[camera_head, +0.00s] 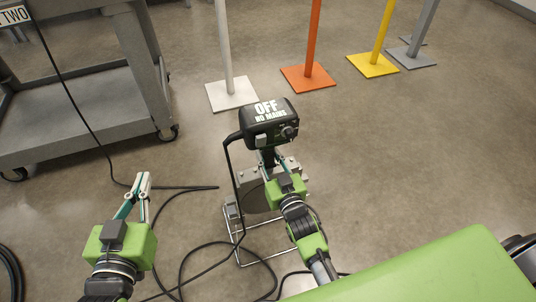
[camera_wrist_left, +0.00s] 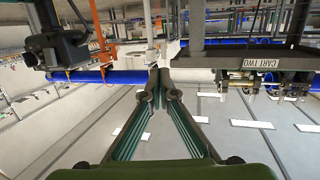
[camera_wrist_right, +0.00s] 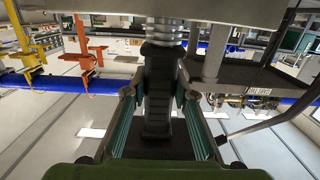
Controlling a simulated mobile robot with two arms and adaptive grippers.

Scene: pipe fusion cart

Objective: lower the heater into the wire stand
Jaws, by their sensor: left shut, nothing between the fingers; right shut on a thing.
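The heater (camera_head: 268,124) has a black head marked "OFF NO MARKS" and a grey plate below it. My right gripper (camera_head: 268,166) is shut on its black handle, which stands between the fingers in the right wrist view (camera_wrist_right: 158,95). The heater is roughly upright. The wire stand (camera_head: 244,264) is a thin metal frame on the floor. The plate overlaps it in the head view, partly hidden by my right gripper; I cannot tell how deep it sits. My left gripper (camera_head: 143,183) is shut and empty, left of the heater; its fingertips meet in the left wrist view (camera_wrist_left: 158,78).
A grey cart (camera_head: 85,112) stands at the upper left. Posts on white (camera_head: 232,95), orange (camera_head: 308,78), yellow (camera_head: 372,65) and grey bases stand behind. A black cable (camera_head: 190,262) loops over the floor around the stand. A green surface (camera_head: 420,275) fills the lower right.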

